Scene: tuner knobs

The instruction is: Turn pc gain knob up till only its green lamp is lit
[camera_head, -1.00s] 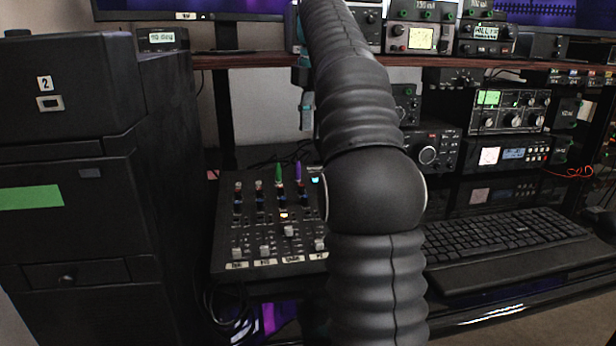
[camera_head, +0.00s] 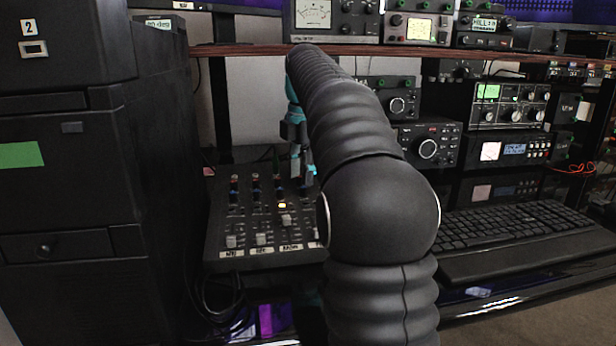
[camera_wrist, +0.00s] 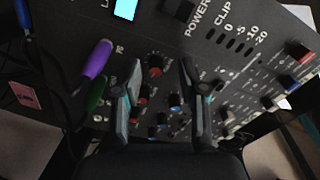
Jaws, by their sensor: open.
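The mixer (camera_head: 222,205) stands on the desk in the head view, with columns of knobs and sliders. An amber lamp (camera_head: 282,205) is lit on it; I see no lit green lamp. The labels are too small to tell which knob is pc gain. My gripper (camera_head: 300,168) is over the mixer's upper right part, and my arm hides its right edge. In the wrist view my gripper (camera_wrist: 152,80) is open, its fingers pointing at the panel. A red-capped knob (camera_wrist: 155,65) shows between the fingertips; contact cannot be told. Several red and blue knobs lie nearby.
A purple plug (camera_wrist: 92,62) and a green plug (camera_wrist: 97,95) stand up beside the left finger. A cyan screen (camera_wrist: 126,9) is lit on the panel. A dark cabinet (camera_head: 80,190) stands left; a keyboard (camera_head: 510,225) lies right. A shelf edge (camera_head: 230,58) crosses above.

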